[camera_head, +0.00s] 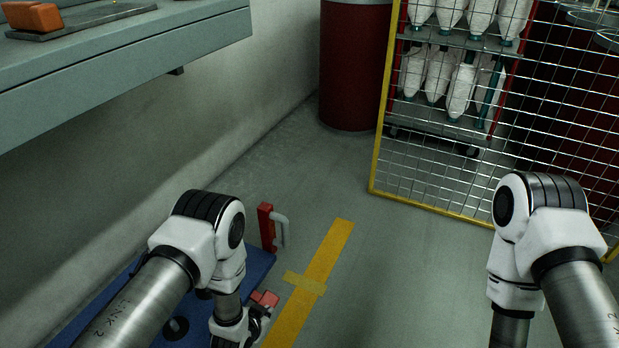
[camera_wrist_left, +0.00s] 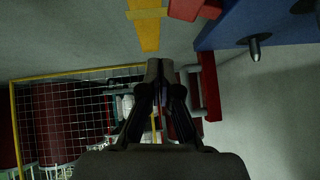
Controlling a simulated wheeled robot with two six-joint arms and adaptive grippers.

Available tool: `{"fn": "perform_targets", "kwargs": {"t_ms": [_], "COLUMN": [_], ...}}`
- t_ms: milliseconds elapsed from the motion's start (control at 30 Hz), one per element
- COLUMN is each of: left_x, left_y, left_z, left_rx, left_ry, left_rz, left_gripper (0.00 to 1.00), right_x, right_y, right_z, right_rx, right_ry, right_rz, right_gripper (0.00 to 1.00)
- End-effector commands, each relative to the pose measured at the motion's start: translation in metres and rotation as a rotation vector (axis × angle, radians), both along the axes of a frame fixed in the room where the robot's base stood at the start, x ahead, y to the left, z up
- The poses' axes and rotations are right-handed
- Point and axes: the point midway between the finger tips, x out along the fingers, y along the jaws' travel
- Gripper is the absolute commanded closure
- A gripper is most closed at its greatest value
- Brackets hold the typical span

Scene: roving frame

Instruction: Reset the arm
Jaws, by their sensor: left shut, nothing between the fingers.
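My left gripper (camera_wrist_left: 160,72) shows in the left wrist view with its dark fingers together and nothing between them. In the head view my left arm reaches down at the lower left, over a blue board, and its wrist is at the bottom edge. My right arm bends downward at the right of the head view. Its lower part and gripper are cut off by the bottom edge.
The blue board (camera_head: 250,262) carries a red upright with a grey handle (camera_head: 281,229). A grey bench (camera_head: 130,70) holds an orange object (camera_head: 32,16). A dark red drum (camera_head: 354,70) and yellow-framed mesh panel (camera_head: 382,100) stand behind.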

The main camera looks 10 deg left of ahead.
Motion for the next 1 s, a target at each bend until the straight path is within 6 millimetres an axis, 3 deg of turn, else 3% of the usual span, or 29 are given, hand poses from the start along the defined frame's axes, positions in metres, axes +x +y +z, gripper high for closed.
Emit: {"fn": "perform_targets", "kwargs": {"t_ms": [133,200,267,400,600,733,800,1000], "left_x": [0.011,0.011,-0.017,-0.104,-0.215,-0.278,-0.277,-0.276], "left_y": [0.004,0.024,0.044,0.074,0.086,0.085,0.085,0.085], "left_z": [0.010,0.025,0.029,0.034,0.049,0.062,0.096,0.161], "left_rx": [0.000,0.005,0.014,0.006,-0.011,-0.012,-0.021,-0.020], "left_ry": [-0.022,-0.014,0.065,0.313,0.619,0.805,0.813,0.810], "left_rz": [0.009,0.047,0.089,0.199,0.325,0.397,0.422,0.419], "left_gripper": [1.00,1.00,1.00,1.00,1.00,1.00,1.00,1.00], "right_x": [0.000,0.000,0.000,0.000,0.000,0.000,-0.001,0.000], "right_y": [0.000,0.000,0.000,0.000,0.000,0.000,0.000,0.000], "right_z": [0.000,0.000,0.000,0.000,0.000,0.000,0.036,0.102], "right_rx": [0.000,0.000,0.000,0.000,0.000,0.000,0.000,0.000], "right_ry": [0.000,0.000,0.000,0.000,0.000,0.000,0.002,0.000], "right_rz": [0.000,0.000,0.000,0.000,0.000,0.000,0.000,0.000], "right_gripper": [0.28,0.28,0.28,0.28,0.28,0.28,0.28,0.28]}}
